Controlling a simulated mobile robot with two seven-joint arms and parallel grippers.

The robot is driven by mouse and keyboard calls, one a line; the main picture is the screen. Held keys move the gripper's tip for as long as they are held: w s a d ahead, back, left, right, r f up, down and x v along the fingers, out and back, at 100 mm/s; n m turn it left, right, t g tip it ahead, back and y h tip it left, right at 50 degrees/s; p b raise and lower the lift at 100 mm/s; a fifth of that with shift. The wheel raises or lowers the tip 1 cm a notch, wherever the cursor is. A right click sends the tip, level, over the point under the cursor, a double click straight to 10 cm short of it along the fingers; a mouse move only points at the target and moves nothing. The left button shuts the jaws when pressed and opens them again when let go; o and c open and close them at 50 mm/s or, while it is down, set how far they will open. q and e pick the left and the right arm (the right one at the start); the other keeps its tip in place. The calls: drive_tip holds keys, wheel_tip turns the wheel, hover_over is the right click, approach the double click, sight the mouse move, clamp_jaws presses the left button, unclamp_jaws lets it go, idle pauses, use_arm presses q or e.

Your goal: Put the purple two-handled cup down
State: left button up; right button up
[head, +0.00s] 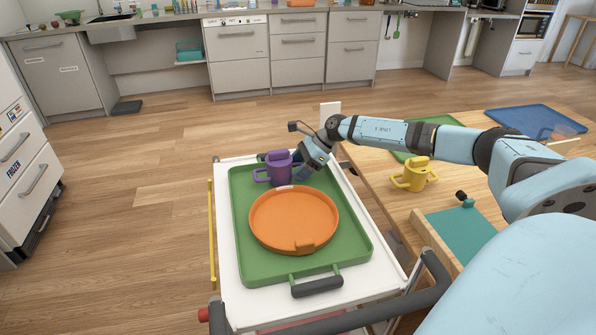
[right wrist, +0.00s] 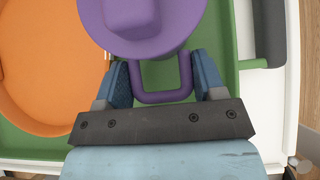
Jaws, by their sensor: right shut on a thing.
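The purple two-handled cup (head: 277,168) is upright at the far end of the green tray (head: 255,268), just behind the round orange tray (head: 262,240). In the right wrist view the fingers (right wrist: 160,82) sit on both outer sides of the purple handle loop (right wrist: 162,98), with the cup body (right wrist: 185,25) beyond. I cannot tell whether the cup's base touches the green tray. My left gripper is not in view.
The green tray lies on a white cart (head: 228,272) with a dark push bar (head: 380,312). A wooden table (head: 395,205) stands to the right, holding a yellow two-handled cup (head: 414,175), a teal board (head: 460,232) and a blue tray (head: 535,120). Open floor lies left.

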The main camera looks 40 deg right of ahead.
drive_tip(key=shift+f, duration=0.4)
drive_tip(key=shift+r, duration=0.1)
drive_tip(key=o, duration=1.1)
drive_tip(key=shift+r, duration=0.1)
drive_tip(key=p+v, duration=0.1)
drive_tip(key=v, duration=1.1)
